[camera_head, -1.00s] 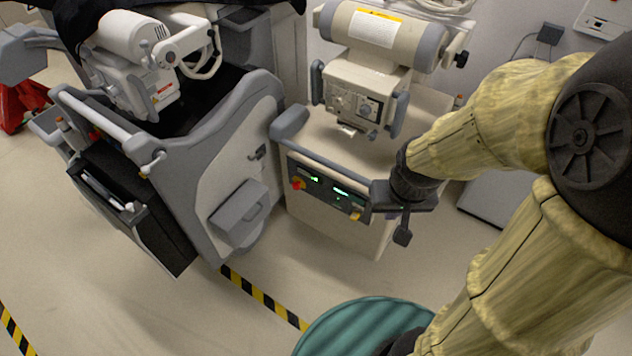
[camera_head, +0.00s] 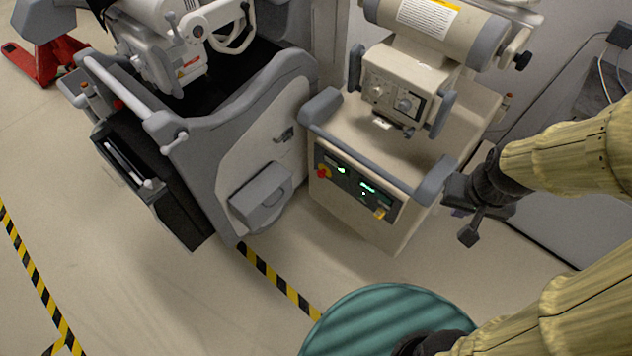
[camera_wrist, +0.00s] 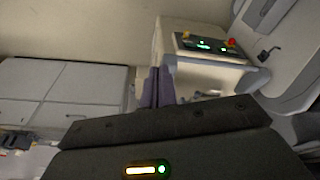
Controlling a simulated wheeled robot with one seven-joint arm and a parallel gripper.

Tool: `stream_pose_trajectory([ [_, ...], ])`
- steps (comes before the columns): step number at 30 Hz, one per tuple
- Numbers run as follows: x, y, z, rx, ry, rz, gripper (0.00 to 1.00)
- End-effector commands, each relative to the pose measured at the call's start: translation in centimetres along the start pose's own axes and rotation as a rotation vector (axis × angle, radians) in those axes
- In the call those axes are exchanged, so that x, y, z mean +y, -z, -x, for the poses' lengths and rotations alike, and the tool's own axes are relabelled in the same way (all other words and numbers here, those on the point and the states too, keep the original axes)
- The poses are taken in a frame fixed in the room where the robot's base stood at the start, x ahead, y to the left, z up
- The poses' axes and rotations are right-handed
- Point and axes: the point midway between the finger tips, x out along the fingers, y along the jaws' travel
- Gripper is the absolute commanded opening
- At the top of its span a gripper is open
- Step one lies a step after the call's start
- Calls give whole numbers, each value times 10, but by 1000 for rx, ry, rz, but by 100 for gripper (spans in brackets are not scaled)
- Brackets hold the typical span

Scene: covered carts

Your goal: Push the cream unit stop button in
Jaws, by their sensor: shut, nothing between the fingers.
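The cream unit (camera_head: 345,228) stands right of centre in the head view, with a dark control panel on its front. In the wrist view the red button (camera_wrist: 231,43) shows at the upper right, on the unit's panel (camera_wrist: 205,45). My gripper (camera_head: 467,237) is shut and empty, to the right of the unit's front right corner, apart from the button by about the panel's width or more. Its closed fingers (camera_wrist: 158,88) show in the wrist view.
A grey and white covered cart (camera_head: 262,150) stands close on the unit's left. Grey bumper handles (camera_head: 436,178) stick out at the unit's front top corners. A yellow switch (camera_head: 380,212) sits at the panel's right end.

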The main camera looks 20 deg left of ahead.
Motion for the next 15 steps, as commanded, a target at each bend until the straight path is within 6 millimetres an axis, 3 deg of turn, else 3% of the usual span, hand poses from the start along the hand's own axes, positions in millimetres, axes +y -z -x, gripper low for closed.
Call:
stream_pose_trajectory([
  [5,-6,2,-26,-33,-9,82,0],
  [8,-13,6,-56,-77,-25,192,0],
  [15,-34,21,-148,-219,-115,564,0],
])
